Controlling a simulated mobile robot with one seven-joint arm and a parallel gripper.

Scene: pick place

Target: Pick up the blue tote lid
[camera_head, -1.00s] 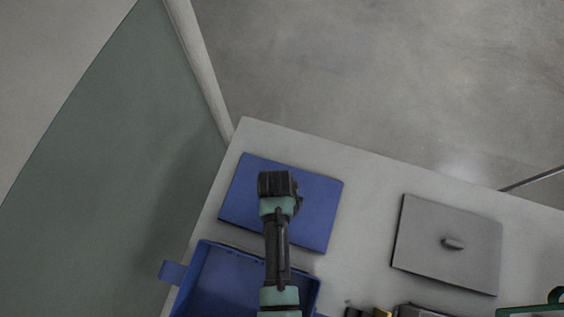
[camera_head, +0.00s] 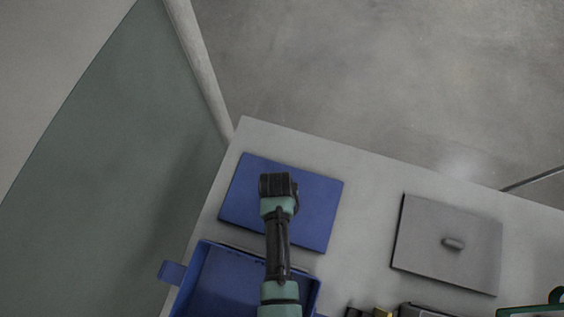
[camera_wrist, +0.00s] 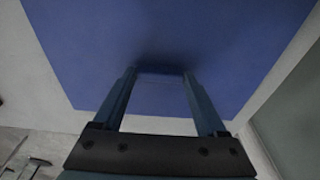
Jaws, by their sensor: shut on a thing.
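The blue tote lid (camera_head: 319,205) is a flat blue rectangle on the grey table, near its far left corner. My gripper (camera_head: 278,186) is over the middle of the lid in the head view, and the arm covers part of it. In the wrist view the lid (camera_wrist: 170,35) fills the upper middle. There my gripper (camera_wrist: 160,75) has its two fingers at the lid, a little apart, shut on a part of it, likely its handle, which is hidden. The blue tote (camera_head: 222,280) stands just below the lid in the head view, partly behind my arm.
A grey lid (camera_head: 435,262) with a small handle lies to the right on the table (camera_head: 365,200). Several dark and yellow items and a green-edged thing (camera_head: 535,310) are at the bottom edge. A greenish panel (camera_head: 110,170) with a pale post (camera_head: 200,70) borders the left.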

